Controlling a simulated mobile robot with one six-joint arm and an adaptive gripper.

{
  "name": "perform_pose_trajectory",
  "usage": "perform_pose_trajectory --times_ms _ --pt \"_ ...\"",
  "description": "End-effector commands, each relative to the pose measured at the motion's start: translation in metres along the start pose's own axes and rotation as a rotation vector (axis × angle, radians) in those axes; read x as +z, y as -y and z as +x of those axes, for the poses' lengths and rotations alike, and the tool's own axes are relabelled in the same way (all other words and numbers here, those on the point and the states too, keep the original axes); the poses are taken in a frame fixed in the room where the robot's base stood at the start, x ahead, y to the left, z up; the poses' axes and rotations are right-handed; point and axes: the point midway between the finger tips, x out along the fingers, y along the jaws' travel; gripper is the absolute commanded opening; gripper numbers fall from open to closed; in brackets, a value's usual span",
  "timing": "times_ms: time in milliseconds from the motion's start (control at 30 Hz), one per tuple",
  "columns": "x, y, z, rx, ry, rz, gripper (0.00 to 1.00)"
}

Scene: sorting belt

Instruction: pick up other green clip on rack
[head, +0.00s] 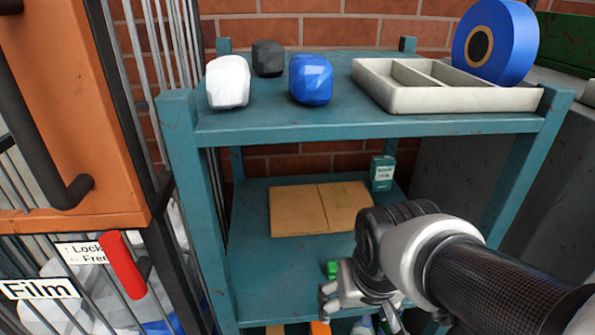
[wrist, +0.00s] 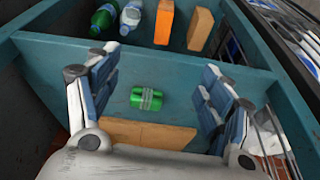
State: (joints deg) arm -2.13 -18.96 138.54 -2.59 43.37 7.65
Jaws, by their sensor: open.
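A small green clip with a grey band (wrist: 146,98) lies on the rack's teal middle shelf (wrist: 60,60), in front of a flat cardboard piece (wrist: 140,133). In the head view the green clip (head: 331,269) shows just beyond my gripper, partly hidden. My gripper (wrist: 158,72) is open and empty, its two blue-padded fingers on either side of the clip in the wrist view. In the head view my gripper (head: 352,305) is over the shelf's front part, seen partly from behind. I cannot tell its exact height above the clip.
The upper shelf (head: 365,125) holds a white lump (head: 228,82), a dark lump (head: 268,57), a blue lump (head: 311,79), a divided tray (head: 440,97) and a blue roll (head: 510,45). A small green box (head: 382,172) stands behind. Bottles and orange boxes (wrist: 165,22) sit lower.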

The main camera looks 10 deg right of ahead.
Motion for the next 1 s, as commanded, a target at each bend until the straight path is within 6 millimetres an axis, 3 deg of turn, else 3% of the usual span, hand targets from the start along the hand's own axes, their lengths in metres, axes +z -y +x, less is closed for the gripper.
perform_pose_trajectory --times_ms 300,500,733,1000 --pt "-0.064 0.0 0.021 0.0 0.002 0.0 0.73" --pt "-0.096 0.0 0.031 0.0 0.001 0.0 0.73" --pt "-0.104 0.0 0.041 0.0 0.003 0.0 0.73" --pt "-0.104 0.0 0.079 0.0 0.003 0.0 0.73"
